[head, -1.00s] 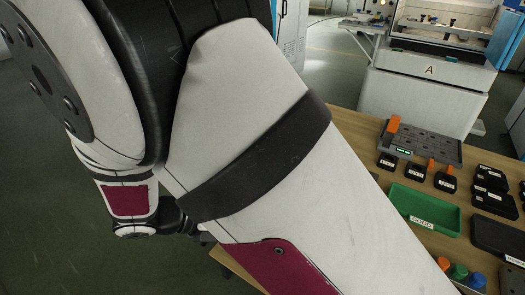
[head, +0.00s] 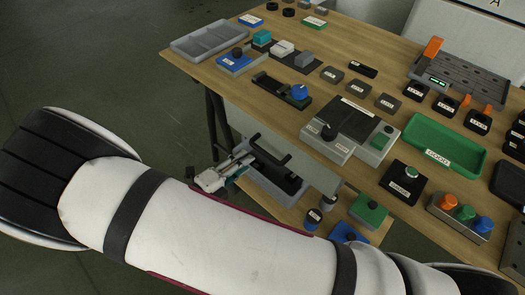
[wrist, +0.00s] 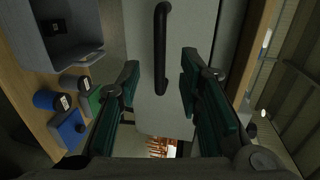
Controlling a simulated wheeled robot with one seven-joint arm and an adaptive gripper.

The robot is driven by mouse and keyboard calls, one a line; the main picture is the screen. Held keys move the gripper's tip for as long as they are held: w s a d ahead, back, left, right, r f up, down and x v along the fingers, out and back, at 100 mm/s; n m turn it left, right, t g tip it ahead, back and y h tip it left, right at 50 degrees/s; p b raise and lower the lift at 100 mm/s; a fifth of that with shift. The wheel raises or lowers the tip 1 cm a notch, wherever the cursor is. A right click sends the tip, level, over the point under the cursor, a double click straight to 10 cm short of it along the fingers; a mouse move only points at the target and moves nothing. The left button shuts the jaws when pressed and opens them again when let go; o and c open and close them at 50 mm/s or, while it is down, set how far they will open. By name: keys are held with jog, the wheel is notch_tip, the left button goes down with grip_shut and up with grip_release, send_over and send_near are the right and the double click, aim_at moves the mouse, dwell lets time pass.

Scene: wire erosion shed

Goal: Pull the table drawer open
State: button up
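The drawer front is a light grey panel (wrist: 200,22) filling the middle of the wrist view. A black bar handle (wrist: 161,45) stands out from it, and the handle also shows below the table edge in the head view (head: 271,151). My gripper (wrist: 159,64) is open, with teal-padded fingers on either side of the handle's near end. I see clear gaps between fingers and handle. In the head view my gripper (head: 243,166) is at the left end of the handle. The tabletop hides most of the drawer, which looks shut.
The wooden table (head: 225,80) carries several trays and devices, including a green tray (head: 412,137). Below the drawer, a lower shelf (head: 292,222) holds a grey bin (wrist: 25,45), a green box (head: 369,209) and blue items. Open floor lies left of the table.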

aim_at(262, 150)
jog(key=b+x, duration=0.1)
jog(key=x, duration=0.7)
jog(key=shift+w+d, duration=0.15)
jog(key=shift+w, duration=0.05)
grip_shut()
